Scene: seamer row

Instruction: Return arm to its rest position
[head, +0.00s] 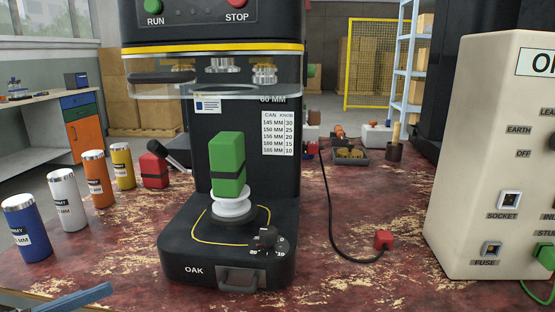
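My gripper and arm do not show clearly in the head view. The seamer (180,240), marked OAK, stands in the middle of the bench. A green block with a black band (228,160) sits upright on the seamer's white round lifter (232,206). Nothing holds the block. Seaming rolls (223,65) hang above it behind a clear guard. A dark knob (265,240) is on the seamer's base, in front of the lifter.
Blue, white, orange and yellow cans (68,200) stand in a row at left. A red block (154,170) is beside the seamer. A cream control box (490,170) stands at right. A black cable with a red plug (383,240) lies on the bench (340,283).

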